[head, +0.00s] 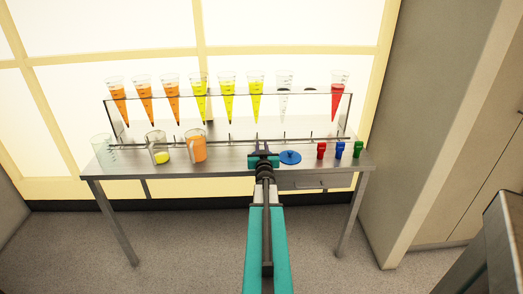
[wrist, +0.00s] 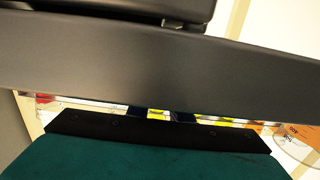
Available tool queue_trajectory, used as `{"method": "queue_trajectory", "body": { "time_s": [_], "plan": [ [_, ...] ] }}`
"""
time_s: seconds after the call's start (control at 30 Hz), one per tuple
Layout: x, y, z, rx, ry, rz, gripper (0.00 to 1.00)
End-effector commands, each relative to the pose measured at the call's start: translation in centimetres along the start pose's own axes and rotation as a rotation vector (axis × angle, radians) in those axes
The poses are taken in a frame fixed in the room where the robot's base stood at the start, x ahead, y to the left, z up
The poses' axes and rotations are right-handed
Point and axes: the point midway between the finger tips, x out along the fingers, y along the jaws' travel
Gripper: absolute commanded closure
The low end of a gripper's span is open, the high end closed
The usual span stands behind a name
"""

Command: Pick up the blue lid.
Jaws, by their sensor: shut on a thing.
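The blue lid (head: 291,157), a flat disc with a small knob on top, lies on the metal table right of my gripper (head: 263,153). A small gap shows between them in the head view. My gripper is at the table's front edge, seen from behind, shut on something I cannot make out. In the wrist view the dark gripper body fills most of the picture. Only small dark blue finger parts (wrist: 161,114) show there, and the lid cannot be made out.
On the metal table (head: 225,164) stand an empty beaker (head: 103,149), a vessel with yellow liquid (head: 156,147), an orange one (head: 196,147), and red (head: 320,150), blue (head: 339,150) and green (head: 358,149) stoppers. A clear rack (head: 300,116) behind holds several cones.

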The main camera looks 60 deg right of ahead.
Motion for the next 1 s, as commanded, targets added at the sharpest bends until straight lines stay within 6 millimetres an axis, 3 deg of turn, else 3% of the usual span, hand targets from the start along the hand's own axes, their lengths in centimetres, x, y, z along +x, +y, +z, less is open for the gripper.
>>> {"method": "queue_trajectory", "body": {
  "time_s": [0.23, 1.0],
  "plan": [
    [-0.2, 0.0, -3.1, 0.0, 0.003, 0.0, 1.0],
    [-9.7, 1.3, -3.1, 0.001, 0.001, 0.0, 1.0]
  ]
}}
